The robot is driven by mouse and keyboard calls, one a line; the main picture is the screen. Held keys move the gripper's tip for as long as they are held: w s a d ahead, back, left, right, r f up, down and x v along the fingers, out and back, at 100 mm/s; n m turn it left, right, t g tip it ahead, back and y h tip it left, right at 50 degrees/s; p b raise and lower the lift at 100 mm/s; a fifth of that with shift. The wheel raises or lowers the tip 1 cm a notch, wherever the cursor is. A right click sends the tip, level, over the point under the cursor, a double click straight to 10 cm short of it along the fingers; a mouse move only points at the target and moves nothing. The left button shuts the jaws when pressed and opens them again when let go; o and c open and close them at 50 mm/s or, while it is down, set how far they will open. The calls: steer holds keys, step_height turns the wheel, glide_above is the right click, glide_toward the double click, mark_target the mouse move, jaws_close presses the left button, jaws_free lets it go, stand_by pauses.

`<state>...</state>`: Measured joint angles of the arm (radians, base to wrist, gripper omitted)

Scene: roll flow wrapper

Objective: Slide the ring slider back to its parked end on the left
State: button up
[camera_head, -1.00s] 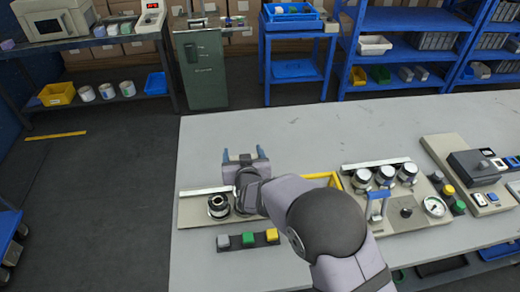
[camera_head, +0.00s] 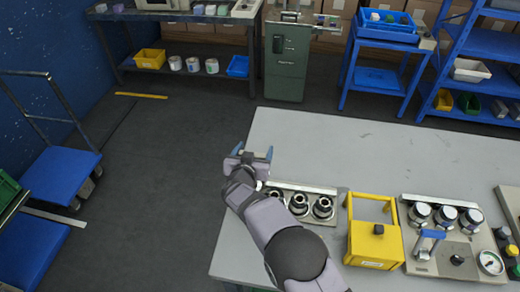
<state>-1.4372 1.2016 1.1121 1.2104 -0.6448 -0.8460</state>
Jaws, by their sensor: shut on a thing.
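My gripper (camera_head: 252,152) is at the left end of the ring fixture, near the table's left edge. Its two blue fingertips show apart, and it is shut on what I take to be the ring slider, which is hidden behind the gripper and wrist. The fixture is a beige plate (camera_head: 342,199) with a pale rail (camera_head: 305,188) along its back edge. Dark rings with metallic centres stand on it: one in the middle (camera_head: 299,204), one at the right (camera_head: 322,207), and one at the left (camera_head: 277,196) partly covered by my arm.
A yellow frame box (camera_head: 375,243) stands right of the fixture. Further right is a panel with several jars (camera_head: 443,216), a blue-handled clamp (camera_head: 430,240) and a gauge (camera_head: 490,262). The grey table (camera_head: 340,140) is clear behind the fixture.

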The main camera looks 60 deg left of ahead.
steer(key=shift+s+a+r, duration=0.15)
steer(key=shift+s, duration=0.05)
steer(key=o, duration=1.4)
steer(key=shift+o, duration=0.6)
steer(key=shift+a, duration=0.1)
steer(key=shift+b+v, duration=1.15)
steer(key=shift+v, duration=2.55)
